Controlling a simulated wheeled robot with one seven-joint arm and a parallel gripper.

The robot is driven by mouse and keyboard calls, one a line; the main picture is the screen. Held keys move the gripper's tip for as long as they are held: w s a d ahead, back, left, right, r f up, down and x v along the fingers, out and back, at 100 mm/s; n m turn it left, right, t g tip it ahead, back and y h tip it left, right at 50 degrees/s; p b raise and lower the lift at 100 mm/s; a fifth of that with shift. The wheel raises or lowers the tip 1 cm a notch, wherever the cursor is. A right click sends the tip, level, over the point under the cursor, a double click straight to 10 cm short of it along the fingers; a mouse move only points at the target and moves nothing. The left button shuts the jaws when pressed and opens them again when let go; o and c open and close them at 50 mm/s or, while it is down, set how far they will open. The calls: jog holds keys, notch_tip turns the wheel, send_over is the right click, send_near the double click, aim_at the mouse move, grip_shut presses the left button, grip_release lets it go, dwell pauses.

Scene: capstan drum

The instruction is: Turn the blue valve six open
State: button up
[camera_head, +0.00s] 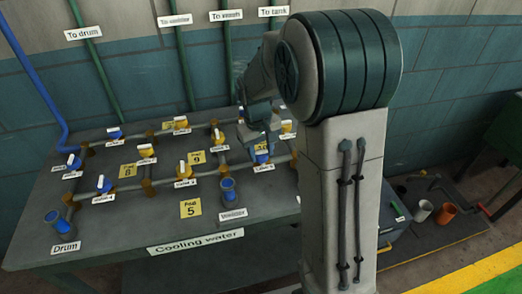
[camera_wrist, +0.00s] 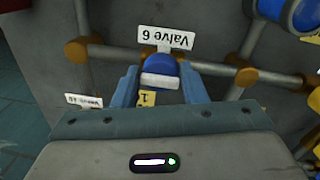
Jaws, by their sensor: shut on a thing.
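In the wrist view the blue valve six (camera_wrist: 161,67) has a round blue body with a white bar across its top. A white label reading "Valve 6" (camera_wrist: 161,37) stands beside it, upside down in this view. The white bar runs roughly left to right, much like the pipe there. My gripper (camera_wrist: 160,88) has one blue finger on each side of the valve and is shut on it. In the head view the valve (camera_head: 262,157) shows partly below my gripper (camera_head: 262,140), with my arm in front.
The grey bench (camera_head: 120,225) carries pipes with several other blue and yellow valves close by. A blue funnel (camera_head: 228,190) stands near the front edge, and another (camera_head: 60,222) at the left. A grey pipe (camera_wrist: 115,52) runs beside the valve.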

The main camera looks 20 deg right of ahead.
aim_at(257, 156)
jog(key=shift+a+r, duration=0.1)
jog(key=o, duration=0.9)
jog(key=shift+a, duration=0.1)
jog(key=shift+o, duration=0.2)
notch_tip(257, 156, up, 14)
jog(key=shift+a, duration=0.45)
jog(key=shift+s, duration=0.15)
jog(key=s+f+m+t, duration=0.1)
jog(key=s+f, duration=0.1)
jog(key=s, duration=0.8)
jog(key=s+d+f+m+t, duration=0.1)
jog(key=s+f, duration=0.2)
jog(key=s, duration=0.7)
jog(key=shift+f+m+t+y, duration=0.25)
jog(key=shift+m+t+y, duration=0.05)
jog(key=shift+y, duration=0.1)
